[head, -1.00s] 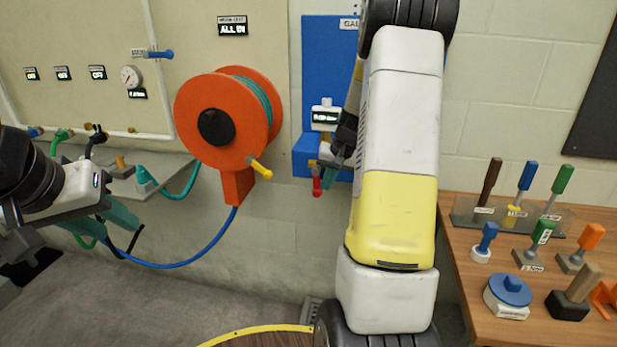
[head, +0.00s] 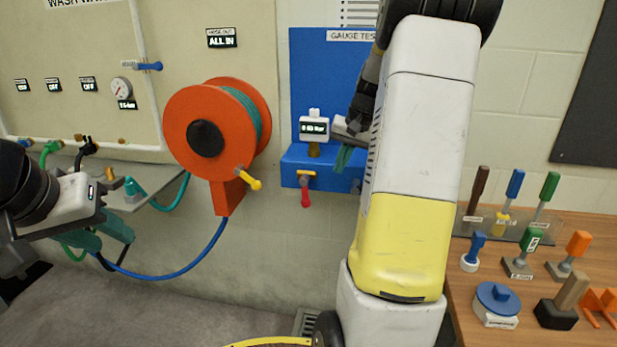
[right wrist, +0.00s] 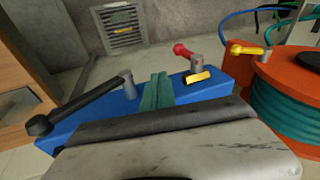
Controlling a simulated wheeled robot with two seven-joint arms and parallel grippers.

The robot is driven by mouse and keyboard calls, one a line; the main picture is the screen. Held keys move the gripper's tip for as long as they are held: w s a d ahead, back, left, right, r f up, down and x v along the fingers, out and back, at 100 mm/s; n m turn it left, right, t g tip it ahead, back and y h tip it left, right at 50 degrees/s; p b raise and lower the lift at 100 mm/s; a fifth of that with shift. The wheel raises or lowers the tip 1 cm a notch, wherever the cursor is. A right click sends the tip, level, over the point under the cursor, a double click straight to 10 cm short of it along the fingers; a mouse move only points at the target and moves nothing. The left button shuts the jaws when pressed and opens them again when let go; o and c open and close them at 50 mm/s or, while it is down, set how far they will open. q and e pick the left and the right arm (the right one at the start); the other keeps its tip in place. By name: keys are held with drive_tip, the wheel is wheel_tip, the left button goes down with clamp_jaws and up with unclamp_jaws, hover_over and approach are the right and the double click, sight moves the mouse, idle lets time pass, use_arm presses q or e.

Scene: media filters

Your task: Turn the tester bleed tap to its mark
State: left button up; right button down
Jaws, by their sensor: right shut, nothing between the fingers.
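The blue gauge tester (head: 292,170) is on the wall, with a small digital gauge (head: 314,128) on top. A red-handled tap (head: 306,195) hangs from its front, handle pointing nearly straight down; it also shows in the right wrist view (right wrist: 184,50). I cannot read its mark. My right gripper (head: 345,156) is shut and empty, just right of the gauge, apart from the red handle. Its teal fingers (right wrist: 157,92) are together over the blue block, between the red tap and a black lever (right wrist: 85,105). My left gripper (head: 98,236) is open and empty, far left by the bench.
An orange hose reel (head: 178,130) with a yellow handle (head: 248,180) stands close left of the tester. My right arm covers the tester's right side. A wooden table (head: 560,230) with several coloured-handled tools is at right. A floor grille (right wrist: 122,25) lies beyond the tester.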

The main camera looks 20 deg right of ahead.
drive_tip(key=f+m+g, duration=0.1)
drive_tip(key=m, duration=0.1)
approach(310, 204)
drive_tip(key=s+d+f, duration=0.1)
drive_tip(key=d+f, duration=0.2)
drive_tip(key=f, duration=0.3)
drive_tip(key=w+a, duration=0.2)
drive_tip(key=shift+w+a+f, duration=0.15)
drive_tip(key=shift+a+f, duration=0.15)
drive_tip(key=shift+a, duration=0.1)
drive_tip(key=shift+a, duration=0.1)
drive_tip(key=shift+w+a+f, duration=0.3)
drive_tip(key=shift+a, duration=0.15)
